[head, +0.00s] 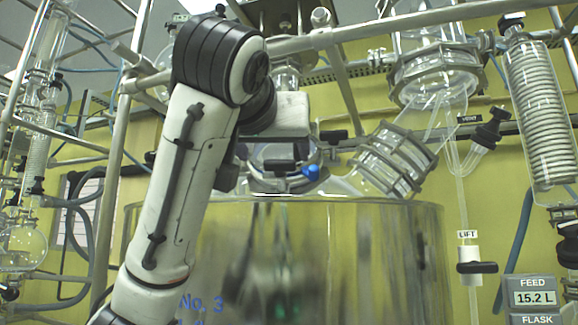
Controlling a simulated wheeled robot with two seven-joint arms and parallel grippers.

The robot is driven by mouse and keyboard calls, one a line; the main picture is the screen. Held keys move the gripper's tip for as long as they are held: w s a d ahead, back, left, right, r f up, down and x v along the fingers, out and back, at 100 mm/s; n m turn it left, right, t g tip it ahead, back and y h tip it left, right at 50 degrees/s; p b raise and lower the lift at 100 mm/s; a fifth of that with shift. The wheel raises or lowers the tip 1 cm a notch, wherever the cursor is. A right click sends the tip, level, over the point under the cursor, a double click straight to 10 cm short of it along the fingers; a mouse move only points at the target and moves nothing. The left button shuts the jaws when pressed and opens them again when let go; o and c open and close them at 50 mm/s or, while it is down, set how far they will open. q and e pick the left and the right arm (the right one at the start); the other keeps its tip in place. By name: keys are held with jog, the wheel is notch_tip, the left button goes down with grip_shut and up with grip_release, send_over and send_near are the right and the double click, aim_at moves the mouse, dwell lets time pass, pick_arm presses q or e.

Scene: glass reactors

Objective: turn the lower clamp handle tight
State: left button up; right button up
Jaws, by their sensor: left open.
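A clamp ring (275,183) sits at the neck on top of the large shiny vessel. A small blue piece (312,172), which looks like a handle on this clamp, shows at its right side. I cannot tell whether this is the lower clamp handle, or how tight it is. My left gripper (284,160) hangs from the raised left arm, pointing down just over the ring and left of the blue piece. It is open; its fingertips are hard to make out against the dark fittings, and I cannot tell whether they touch anything. My right gripper is not in view.
The shiny vessel (390,260) fills the lower middle. A clamped glass neck (395,160) slants up right of the ring. A metal rail (400,22) crosses above. A LIFT valve (470,262), a coil condenser (541,110) and a FEED display (535,297) stand right.

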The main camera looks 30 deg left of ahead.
aim_at(279, 166)
pick_arm(q)
jog(key=p+x, duration=0.2)
jog(key=x, duration=0.5)
jog(key=shift+w+a+r, duration=0.1)
jog(key=shift+w+a, duration=0.1)
jog(key=shift+a, duration=0.1)
jog(key=shift+w+a, duration=0.3)
jog(key=shift+w, duration=0.35)
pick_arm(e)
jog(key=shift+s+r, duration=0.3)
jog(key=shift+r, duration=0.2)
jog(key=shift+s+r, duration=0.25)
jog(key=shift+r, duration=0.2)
pick_arm(q)
jog(key=c, duration=1.1)
jog(key=shift+o, duration=0.2)
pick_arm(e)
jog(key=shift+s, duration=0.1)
